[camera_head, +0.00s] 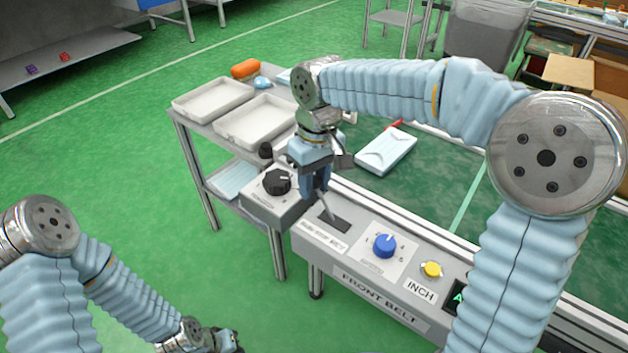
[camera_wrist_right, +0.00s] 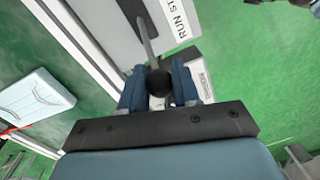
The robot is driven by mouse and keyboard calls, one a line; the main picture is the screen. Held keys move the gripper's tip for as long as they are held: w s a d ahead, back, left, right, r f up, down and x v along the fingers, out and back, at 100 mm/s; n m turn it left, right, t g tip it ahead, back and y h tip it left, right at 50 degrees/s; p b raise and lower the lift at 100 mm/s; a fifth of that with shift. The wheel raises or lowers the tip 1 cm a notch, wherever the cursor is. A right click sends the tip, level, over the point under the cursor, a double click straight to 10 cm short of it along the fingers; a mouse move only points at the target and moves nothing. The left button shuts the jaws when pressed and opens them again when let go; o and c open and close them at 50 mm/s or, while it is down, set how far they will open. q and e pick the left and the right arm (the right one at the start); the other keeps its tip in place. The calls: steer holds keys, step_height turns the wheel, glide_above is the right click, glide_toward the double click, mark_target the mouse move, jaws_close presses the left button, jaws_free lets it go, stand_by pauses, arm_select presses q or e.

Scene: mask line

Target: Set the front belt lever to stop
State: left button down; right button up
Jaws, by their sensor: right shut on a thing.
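The front belt lever (camera_head: 326,205) is a thin grey rod rising from a dark slot on the grey front belt panel (camera_head: 380,295). In the right wrist view the lever rod (camera_wrist_right: 148,38) ends in a black ball knob (camera_wrist_right: 159,83). My right gripper (camera_head: 316,190) is over the slot, and its blue fingers (camera_wrist_right: 160,88) are shut on the knob from both sides. The lever leans; which setting it is at I cannot tell. A run/stop label (camera_head: 321,237) lies beside the slot. My left gripper (camera_head: 226,343) is partly cut off at the bottom edge, away from the panel.
A blue knob (camera_head: 385,245) and a yellow button (camera_head: 431,269) sit right of the lever on the panel. A box with a black dial (camera_head: 277,181) stands just left. White trays (camera_head: 212,98) are on the cart behind. A pale blue pack (camera_head: 386,151) lies on the green belt.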

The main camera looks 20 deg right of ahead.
mark_target(323, 199)
jaws_close()
arm_select(q)
steer(key=shift+f, duration=0.1)
